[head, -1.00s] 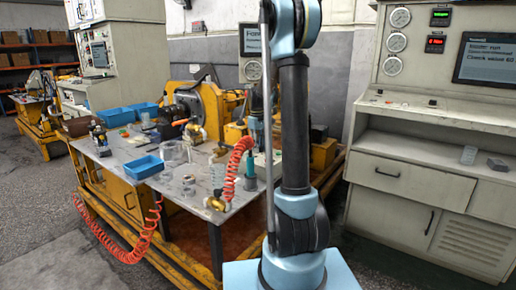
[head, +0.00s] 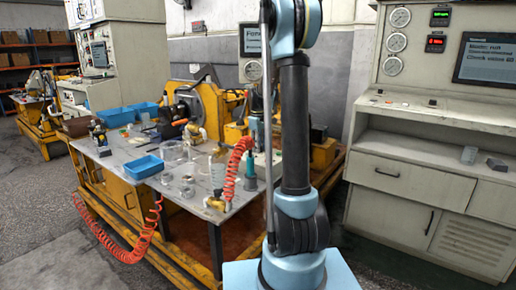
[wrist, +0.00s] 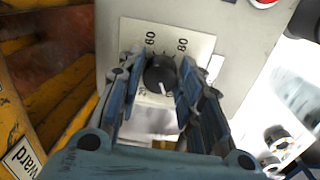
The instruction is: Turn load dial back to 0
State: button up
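The load dial (wrist: 160,72) is a round black knob on a pale scale plate (wrist: 196,46) in the wrist view. Its white pointer mark points down and slightly right. Exact contact is partly hidden. In the head view my arm covers the gripper and the dial.
The workbench (head: 240,200) holds blue trays (head: 142,167), clear cups and an orange coiled hose (head: 236,165). A yellow motor rig stands behind. A grey console (head: 440,135) with gauges and a screen stands at right.

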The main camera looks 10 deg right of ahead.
jog(key=shift+o, duration=0.9)
jog(key=shift+r, duration=0.1)
notch_tip(320, 180, up, 12)
jog(key=shift+s+a, duration=0.15)
jog(key=shift+a, duration=0.15)
